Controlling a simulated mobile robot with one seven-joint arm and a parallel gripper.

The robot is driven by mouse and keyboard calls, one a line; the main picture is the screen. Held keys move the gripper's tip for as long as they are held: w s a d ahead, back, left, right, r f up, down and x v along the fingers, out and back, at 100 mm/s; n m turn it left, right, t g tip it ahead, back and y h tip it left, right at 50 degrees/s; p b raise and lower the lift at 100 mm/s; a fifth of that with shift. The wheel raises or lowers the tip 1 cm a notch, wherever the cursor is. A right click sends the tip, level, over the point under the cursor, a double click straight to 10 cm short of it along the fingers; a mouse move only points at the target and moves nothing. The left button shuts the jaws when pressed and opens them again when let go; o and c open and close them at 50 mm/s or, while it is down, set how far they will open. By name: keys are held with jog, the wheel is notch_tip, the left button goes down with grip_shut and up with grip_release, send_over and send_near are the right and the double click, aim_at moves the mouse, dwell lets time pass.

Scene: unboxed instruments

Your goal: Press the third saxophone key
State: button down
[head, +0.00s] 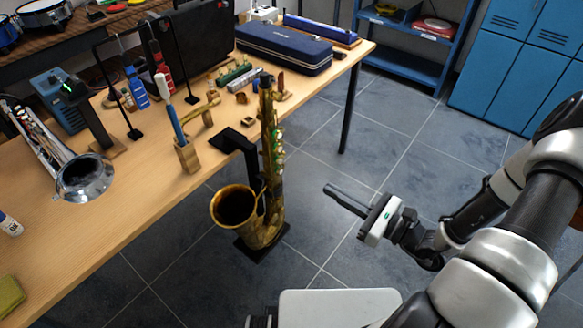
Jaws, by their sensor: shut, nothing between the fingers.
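A brass saxophone (268,170) stands upright on a black stand in front of the wooden table, its bell (236,207) facing the left front. Several small keys (277,140), some with green and pale spots, run down the side of its body; they are too small to count or tell the third one apart. My gripper (345,200) is shut and empty. It is to the right of the saxophone, apart from it, with its fingers pointing left towards the instrument.
Blue shelves (405,60) and lockers (520,60) stand at the back. Grey tiled floor lies open between the saxophone and my arm.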

aim_at(281, 160)
jog(key=b+x, duration=0.1)
jog(key=x, duration=1.2)
jog(key=shift+a+b, duration=0.1)
jog(key=shift+b, duration=0.25)
jog(key=shift+w+a, duration=0.3)
jog(key=shift+w, duration=0.05)
jog(key=shift+r+p+x, duration=0.25)
jog(key=shift+p+x, duration=0.05)
jog(key=shift+x, duration=0.8)
jog(key=shift+a, duration=0.15)
